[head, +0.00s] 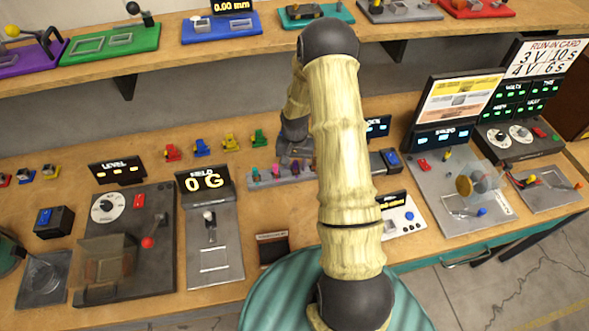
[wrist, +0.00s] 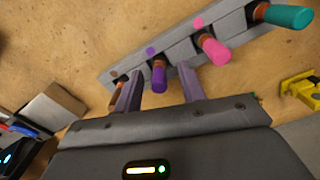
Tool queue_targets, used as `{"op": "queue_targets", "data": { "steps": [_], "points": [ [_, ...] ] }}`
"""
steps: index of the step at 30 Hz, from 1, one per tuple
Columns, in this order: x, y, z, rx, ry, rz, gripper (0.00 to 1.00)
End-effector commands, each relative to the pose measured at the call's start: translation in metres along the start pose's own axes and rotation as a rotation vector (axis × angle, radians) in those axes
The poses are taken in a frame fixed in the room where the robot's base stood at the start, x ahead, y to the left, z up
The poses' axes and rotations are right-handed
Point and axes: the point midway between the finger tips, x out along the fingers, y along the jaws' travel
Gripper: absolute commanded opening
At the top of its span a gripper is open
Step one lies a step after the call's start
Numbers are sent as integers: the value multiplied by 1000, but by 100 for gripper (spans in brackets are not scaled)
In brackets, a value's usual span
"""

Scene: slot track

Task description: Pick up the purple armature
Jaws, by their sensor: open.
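The purple armature (wrist: 159,78) stands in a grey slotted rack (wrist: 182,48) in the wrist view, with a copper-coloured band at its upper end and a purple dot on the rack behind it. My gripper (wrist: 158,70) is open, with one finger to the left of the purple armature and one to the right. Gaps show on both sides. I cannot tell how far the fingers are above it. In the head view the rack (head: 266,184) lies mid-bench, partly behind my arm.
A yellow part (wrist: 302,92) lies at right. Bare wood (wrist: 60,40) lies left of the rack.

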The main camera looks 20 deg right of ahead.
Motion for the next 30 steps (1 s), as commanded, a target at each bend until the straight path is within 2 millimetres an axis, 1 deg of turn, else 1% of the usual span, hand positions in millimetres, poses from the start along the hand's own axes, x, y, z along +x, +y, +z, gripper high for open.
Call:
{"op": "queue_targets", "data": {
  "steps": [11,12,17,26,30],
  "points": [
    [0,0,0,1,0,0,40],
    [0,0,0,0,0,0,32],
    [0,0,0,0,0,0,1],
    [-1,0,0,0,1,0,0],
    [-6,0,-1,0,2,-1,0]
  ]
}}
